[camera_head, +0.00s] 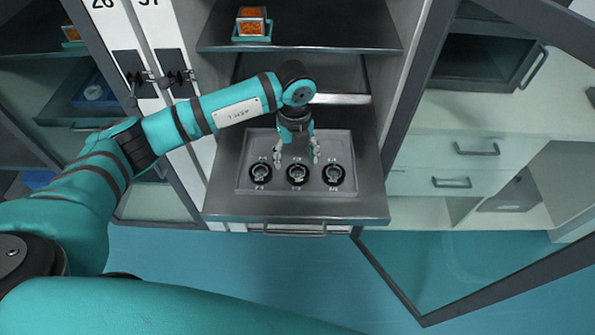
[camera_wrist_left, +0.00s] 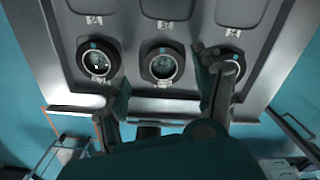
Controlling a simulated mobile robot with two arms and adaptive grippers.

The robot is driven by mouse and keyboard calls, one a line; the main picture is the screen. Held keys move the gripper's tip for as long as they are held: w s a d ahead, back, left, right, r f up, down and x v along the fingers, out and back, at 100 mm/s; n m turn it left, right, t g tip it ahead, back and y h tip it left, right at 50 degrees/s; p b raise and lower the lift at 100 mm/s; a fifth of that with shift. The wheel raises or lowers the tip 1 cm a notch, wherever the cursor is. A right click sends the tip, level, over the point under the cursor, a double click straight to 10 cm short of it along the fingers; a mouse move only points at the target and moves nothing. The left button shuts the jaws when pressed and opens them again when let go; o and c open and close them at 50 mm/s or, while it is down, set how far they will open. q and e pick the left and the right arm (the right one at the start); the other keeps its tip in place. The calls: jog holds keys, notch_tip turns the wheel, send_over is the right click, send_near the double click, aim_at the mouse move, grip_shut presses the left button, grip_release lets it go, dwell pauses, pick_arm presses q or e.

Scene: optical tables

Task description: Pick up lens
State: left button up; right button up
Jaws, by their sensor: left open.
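Three round black-rimmed lenses stand in a row in a shallow grey tray (camera_head: 245,178) on the pulled-out shelf: a left one (camera_head: 260,173), a middle one (camera_head: 297,173) and a right one (camera_head: 333,174). My left gripper (camera_head: 297,158) is open and empty, pointing down over the tray near the middle lens. In the left wrist view its fingers (camera_wrist_left: 160,95) are spread. There, one lens (camera_wrist_left: 98,62) shows at the left and another lens (camera_wrist_left: 162,64) shows between the fingers, untouched. The third lens is partly hidden by the right finger. My right gripper is out of view.
An orange-filled clear box (camera_head: 252,22) sits on the shelf (camera_head: 330,35) above. An open glass door (camera_head: 470,275) stands at the right. The shelf's front handle (camera_head: 294,230) sticks out over clear blue floor (camera_head: 210,265).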

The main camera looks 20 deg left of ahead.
aim_at(297, 170)
pick_arm(q)
jog(key=f, duration=0.2)
jog(key=f+p, duration=0.1)
jog(key=shift+s+d+f, duration=0.1)
jog(key=shift+d+f, duration=0.15)
jog(key=shift+f, duration=0.6)
jog(key=c, duration=1)
jog(key=shift+r, duration=0.15)
jog(key=shift+r, duration=0.5)
notch_tip(297, 170, up, 2)
jog(key=shift+r+b, duration=0.2)
jog(key=shift+b, duration=0.45)
jog(key=s+d+b, duration=0.1)
jog(key=s+d, duration=0.2)
jog(key=s+d+b, duration=0.1)
jog(key=s+d, duration=0.3)
jog(key=s+d+r+b, duration=0.1)
jog(key=s+d, duration=0.2)
jog(key=shift+s+d+r, duration=0.1)
jog(key=shift+s+d, duration=0.2)
jog(key=shift+s+d+r, duration=0.1)
jog(key=shift+s+d, duration=0.15)
jog(key=shift+s, duration=0.1)
